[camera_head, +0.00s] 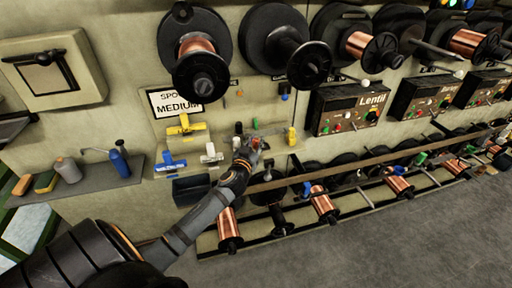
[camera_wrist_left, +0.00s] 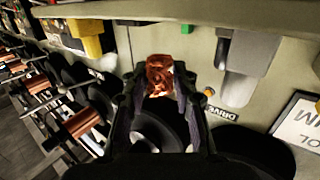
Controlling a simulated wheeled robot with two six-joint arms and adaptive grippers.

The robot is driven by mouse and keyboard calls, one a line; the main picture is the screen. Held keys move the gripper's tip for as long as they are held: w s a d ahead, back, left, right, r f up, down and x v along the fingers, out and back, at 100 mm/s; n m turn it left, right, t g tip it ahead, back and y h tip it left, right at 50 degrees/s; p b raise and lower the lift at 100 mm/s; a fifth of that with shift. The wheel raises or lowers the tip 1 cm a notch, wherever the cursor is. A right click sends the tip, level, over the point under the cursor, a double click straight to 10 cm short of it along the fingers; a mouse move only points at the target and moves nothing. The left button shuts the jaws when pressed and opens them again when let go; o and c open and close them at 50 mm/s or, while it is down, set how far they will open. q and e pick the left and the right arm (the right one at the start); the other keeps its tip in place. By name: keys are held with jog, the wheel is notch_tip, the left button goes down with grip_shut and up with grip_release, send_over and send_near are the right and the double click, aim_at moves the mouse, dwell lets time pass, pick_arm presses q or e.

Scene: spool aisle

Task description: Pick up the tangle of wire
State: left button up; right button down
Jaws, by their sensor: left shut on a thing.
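The tangle of wire (camera_wrist_left: 160,76) is a small copper-coloured clump between the fingertips of my left gripper (camera_wrist_left: 157,92) in the left wrist view. The fingers are shut on it from both sides. In the head view my left gripper (camera_head: 245,157) reaches in from the left, in front of the wall panel below the spool sign. The tangle shows there only as a small reddish bit (camera_head: 255,143) at the fingertips. My right gripper is in neither view.
Large spools, some with copper wire (camera_head: 196,46), stick out from the wall above. Below is a rack of spools (camera_head: 322,205). Yellow clamps (camera_head: 185,127) and a blue clamp (camera_head: 170,163) are left of the gripper. A shelf (camera_head: 100,178) with bottles is farther left. Grey floor (camera_head: 420,240) is clear at right.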

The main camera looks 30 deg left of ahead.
pick_arm(q)
jog(key=s+d+r, duration=0.1)
jog(key=d+r, duration=0.1)
jog(key=r, duration=0.1)
jog(key=s+d+r, duration=0.1)
jog(key=r, duration=0.1)
jog(key=shift+s+d+p, duration=0.1)
jog(key=shift+s+p, duration=0.2)
jog(key=shift+s+d+r, duration=0.85)
jog(key=shift+s+d, duration=0.2)
jog(key=shift+d, duration=0.2)
jog(key=shift+s+d+r, duration=0.8)
jog(key=shift+s+d, duration=0.3)
jog(key=shift+d, duration=0.2)
jog(key=shift+s+d+r, duration=0.85)
jog(key=shift+s+d, duration=0.2)
jog(key=shift+d, duration=0.2)
